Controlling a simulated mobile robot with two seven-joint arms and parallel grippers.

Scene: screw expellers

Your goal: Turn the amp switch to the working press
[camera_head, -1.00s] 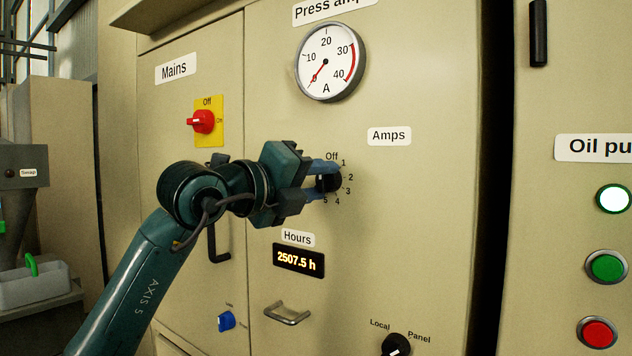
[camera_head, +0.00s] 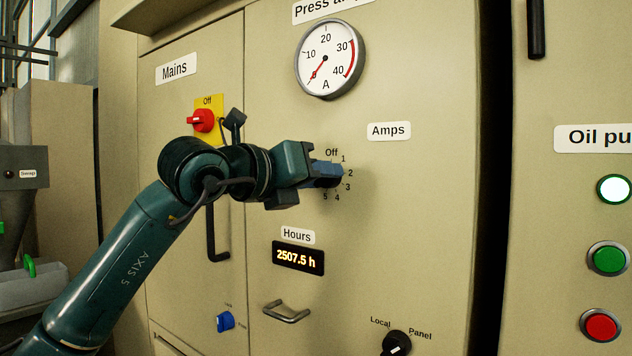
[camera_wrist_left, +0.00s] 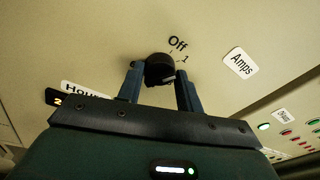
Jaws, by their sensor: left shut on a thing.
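The amp switch is a round black knob (camera_wrist_left: 160,68) with a scale marked Off and 1 to 5 around it. In the head view my left gripper (camera_head: 328,172) covers most of the knob, and only a dark part shows beneath the fingers. The gripper is shut on the knob, with its two blue fingers on either side of it in the left wrist view. Which mark the knob points to cannot be told. The ammeter (camera_head: 330,58) above has its needle at about 0. My right gripper is not in view.
A red mains switch (camera_head: 201,120) on a yellow plate is at upper left. The hours display (camera_head: 298,258), a metal handle (camera_head: 287,311) and a Local/Panel knob (camera_head: 396,343) are below. Several round buttons, one green (camera_head: 607,259), are at right. The panel around the Amps label (camera_head: 388,131) is clear.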

